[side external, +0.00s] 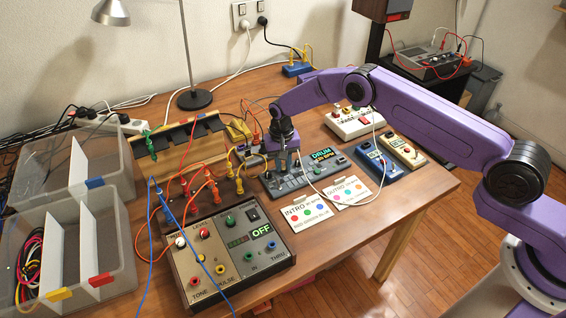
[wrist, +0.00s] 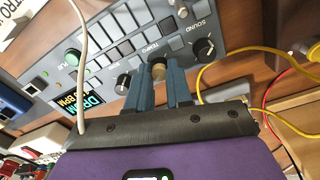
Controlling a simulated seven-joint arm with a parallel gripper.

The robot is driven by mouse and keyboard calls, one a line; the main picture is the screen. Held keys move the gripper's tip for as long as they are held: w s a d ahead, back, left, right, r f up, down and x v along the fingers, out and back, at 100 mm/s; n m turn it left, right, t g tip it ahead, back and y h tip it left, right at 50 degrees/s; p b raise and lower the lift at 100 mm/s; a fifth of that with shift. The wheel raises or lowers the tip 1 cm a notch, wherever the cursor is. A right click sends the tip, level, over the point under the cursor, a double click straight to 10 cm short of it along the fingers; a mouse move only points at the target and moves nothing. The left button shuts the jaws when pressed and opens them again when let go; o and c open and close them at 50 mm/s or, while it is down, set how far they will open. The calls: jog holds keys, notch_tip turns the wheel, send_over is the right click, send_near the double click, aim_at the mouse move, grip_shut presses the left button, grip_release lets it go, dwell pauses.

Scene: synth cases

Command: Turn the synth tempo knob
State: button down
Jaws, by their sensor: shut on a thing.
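The drum synth (side external: 300,180) is a grey-blue box with a DRUM display on the table, below my gripper (side external: 288,166). In the wrist view its panel shows grey pads, a green play button (wrist: 72,57) and a lit DRUM display (wrist: 76,100). The tempo knob's pointer cannot be made out.
A wooden synth (side external: 238,254) with an OFF display stands in front, with patch cables. INTRO (side external: 306,213) and OUTRO (side external: 347,190) cards lie before the drum synth. Blue (side external: 380,161) and cream (side external: 402,150) pedals stand to its right. A white cable (wrist: 82,75) crosses the panel.

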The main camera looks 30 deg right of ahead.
jog(key=shift+m, duration=0.8)
jog(key=c, duration=1)
grip_release()
jog(key=shift+r, duration=0.15)
jog(key=r, duration=1.7)
jog(key=shift+w+a+r, duration=0.1)
jog(key=shift+w+a, duration=0.05)
jog(key=shift+a, duration=0.1)
